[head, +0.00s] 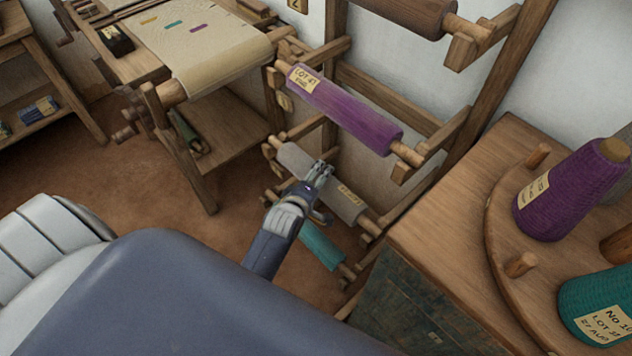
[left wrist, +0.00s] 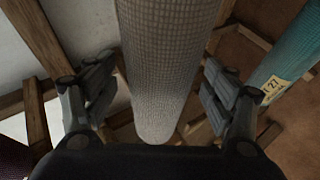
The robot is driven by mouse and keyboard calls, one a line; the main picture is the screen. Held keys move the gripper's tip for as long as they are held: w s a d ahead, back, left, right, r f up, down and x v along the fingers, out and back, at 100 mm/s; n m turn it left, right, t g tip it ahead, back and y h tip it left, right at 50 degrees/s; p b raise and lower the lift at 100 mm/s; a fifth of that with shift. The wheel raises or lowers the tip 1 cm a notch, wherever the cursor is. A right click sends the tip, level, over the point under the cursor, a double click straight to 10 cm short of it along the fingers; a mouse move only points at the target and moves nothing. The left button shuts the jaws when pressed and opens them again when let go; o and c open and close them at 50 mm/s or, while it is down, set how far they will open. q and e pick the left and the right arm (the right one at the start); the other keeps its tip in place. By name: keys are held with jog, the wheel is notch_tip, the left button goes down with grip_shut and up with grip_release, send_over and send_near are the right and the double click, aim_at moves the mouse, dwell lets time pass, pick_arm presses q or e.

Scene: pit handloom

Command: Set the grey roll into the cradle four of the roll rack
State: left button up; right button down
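The grey roll (head: 344,202) lies slanted low on the roll rack (head: 433,135), below the purple roll (head: 345,112) and above the teal roll (head: 321,246). Its wooden ends show by the rack's lower arms; I cannot tell how they are seated. My left gripper (head: 320,174) is over the middle of the grey roll and hides part of it. In the left wrist view the grey roll (left wrist: 168,70) runs between the open fingers of my left gripper (left wrist: 158,100), with gaps on both sides. My right gripper is not in view.
A brown roll (head: 405,12) lies at the rack's top. A wooden cabinet (head: 430,235) with a round peg stand and purple (head: 570,190) and teal (head: 605,305) cones is close on the right. The loom (head: 215,60) stands behind left.

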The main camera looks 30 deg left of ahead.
pick_arm(q)
jog(key=shift+r, duration=0.2)
jog(key=shift+s+r+p, duration=0.2)
jog(key=shift+s+p, duration=0.05)
jog(key=shift+p, duration=0.25)
jog(key=p+v, duration=0.9)
jog(key=v, duration=0.2)
jog(key=shift+s+d, duration=0.1)
jog(key=shift+s, duration=0.05)
